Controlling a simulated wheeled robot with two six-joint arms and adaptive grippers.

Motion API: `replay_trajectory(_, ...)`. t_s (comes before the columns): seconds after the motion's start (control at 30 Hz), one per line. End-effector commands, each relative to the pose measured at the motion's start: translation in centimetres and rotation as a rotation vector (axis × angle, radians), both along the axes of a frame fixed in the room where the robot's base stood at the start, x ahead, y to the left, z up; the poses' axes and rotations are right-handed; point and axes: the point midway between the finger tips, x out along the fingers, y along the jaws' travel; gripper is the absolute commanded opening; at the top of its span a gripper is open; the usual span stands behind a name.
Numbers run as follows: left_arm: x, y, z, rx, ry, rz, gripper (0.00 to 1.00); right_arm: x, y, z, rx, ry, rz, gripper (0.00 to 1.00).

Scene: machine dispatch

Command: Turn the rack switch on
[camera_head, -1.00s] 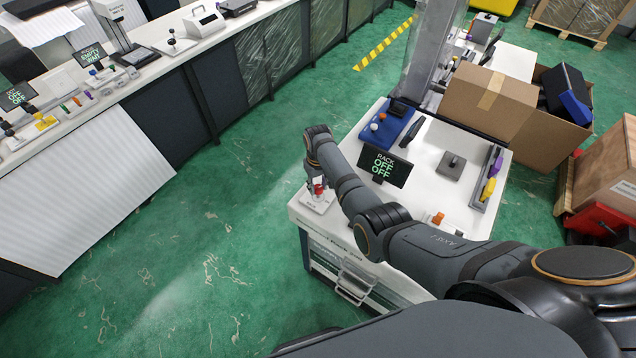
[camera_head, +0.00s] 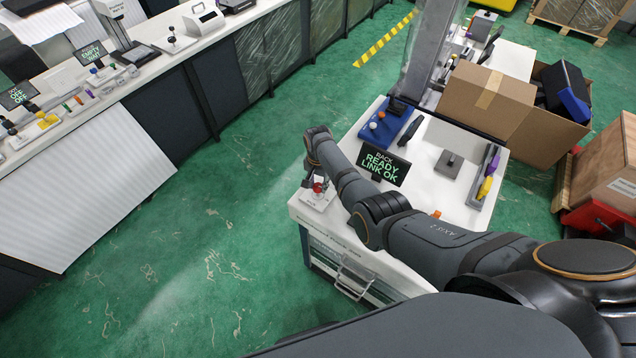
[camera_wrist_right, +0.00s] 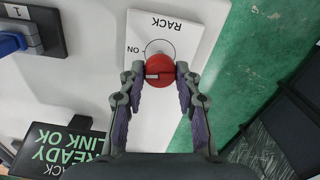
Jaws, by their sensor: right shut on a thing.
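The rack switch, a red round knob (camera_wrist_right: 160,70) with a pale pointer mark, sits on a white plate (camera_wrist_right: 178,27) labelled RACK and ON in the right wrist view. The pale mark lies on the knob's left part, on the ON side. In the head view the red knob (camera_head: 318,187) is at the table's left corner. My right gripper (camera_wrist_right: 158,75) is shut on the knob, one finger on each side. The display (camera_head: 382,164) reads RACK, READY, LINK OK; it also shows in the right wrist view (camera_wrist_right: 62,148). My left gripper is not in view.
The white table (camera_head: 432,143) carries a blue block (camera_head: 381,130), a grey block with a knob (camera_head: 449,162) and a holder with purple and yellow pieces (camera_head: 486,178). A cardboard box (camera_head: 487,98) stands behind. Green floor is clear on the left.

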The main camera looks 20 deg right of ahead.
Motion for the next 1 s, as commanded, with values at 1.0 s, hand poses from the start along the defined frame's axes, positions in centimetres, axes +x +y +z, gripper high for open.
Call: replay_trajectory(1.0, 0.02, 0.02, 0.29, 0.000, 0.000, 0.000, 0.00, 0.13, 0.01, 0.13, 0.001, -0.003, -0.193, 0.40)
